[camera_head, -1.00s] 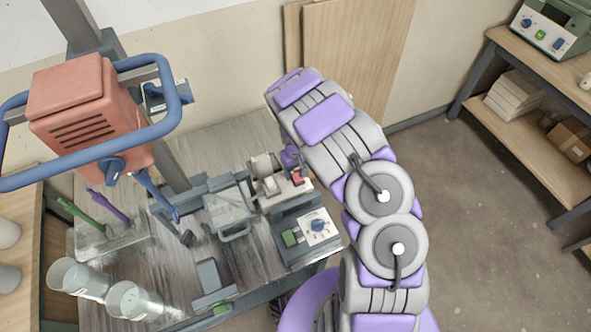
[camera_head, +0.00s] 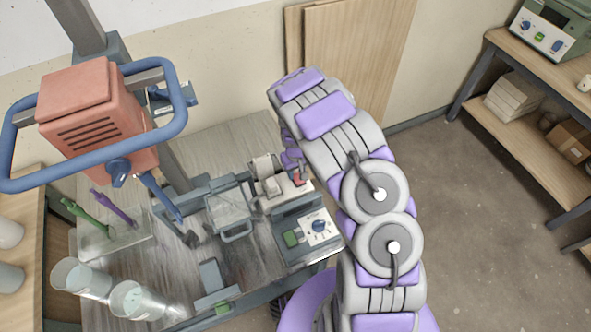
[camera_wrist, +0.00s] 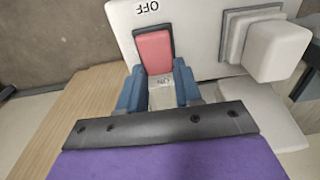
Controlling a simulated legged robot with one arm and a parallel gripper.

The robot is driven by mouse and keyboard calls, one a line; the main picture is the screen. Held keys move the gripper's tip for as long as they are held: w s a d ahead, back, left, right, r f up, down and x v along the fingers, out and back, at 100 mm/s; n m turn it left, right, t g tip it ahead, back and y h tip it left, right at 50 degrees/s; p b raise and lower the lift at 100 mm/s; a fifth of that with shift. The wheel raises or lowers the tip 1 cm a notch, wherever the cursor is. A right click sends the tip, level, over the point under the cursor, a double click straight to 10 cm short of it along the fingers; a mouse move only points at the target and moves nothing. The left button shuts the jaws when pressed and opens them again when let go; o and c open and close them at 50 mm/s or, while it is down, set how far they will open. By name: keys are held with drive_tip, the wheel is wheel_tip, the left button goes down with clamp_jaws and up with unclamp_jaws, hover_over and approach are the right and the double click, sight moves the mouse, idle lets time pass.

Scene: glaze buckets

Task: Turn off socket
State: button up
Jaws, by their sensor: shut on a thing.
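The white socket block (camera_head: 291,189) lies on the bench in the head view, at its back right edge. It carries a red rocker switch (camera_head: 299,179). In the wrist view the socket (camera_wrist: 200,40) fills the top, with "OFF" printed upside down beyond the far end of the red switch (camera_wrist: 154,50). A faint label, apparently "ON", shows at the near end. My gripper (camera_wrist: 158,78) has its blue fingers on either side of the switch's near end, shut on it. In the head view my gripper (camera_head: 293,162) is partly hidden by my arm.
A white plug-like block (camera_wrist: 277,50) stands on the socket right of the switch. A grey control box (camera_head: 306,234) is in front of the socket. A red mixer (camera_head: 90,115) with a blue hoop stands left. Clear buckets (camera_head: 135,300) are front left. Floor at right is clear.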

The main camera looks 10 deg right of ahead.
drive_tip(key=shift+w+r+t+p, duration=0.2)
drive_tip(key=shift+r+t+p, duration=0.05)
drive_tip(key=shift+t+p, duration=0.35)
drive_tip(key=shift+s+d, duration=0.15)
drive_tip(key=shift+s+f+t+b, duration=0.1)
drive_tip(key=shift+t+b, duration=0.3)
drive_tip(key=shift+b, duration=0.2)
drive_tip(key=b, duration=0.2)
drive_tip(key=t+b, duration=0.1)
drive_tip(key=shift+s+d+f+b, duration=0.1)
drive_tip(key=shift+s+f+b, duration=0.15)
drive_tip(key=shift+s+b, duration=0.15)
drive_tip(key=shift+r+t+y+b, duration=0.15)
drive_tip(key=shift+t+y+b, duration=0.15)
drive_tip(key=shift+t+b, duration=0.1)
drive_tip(key=shift+s, duration=0.1)
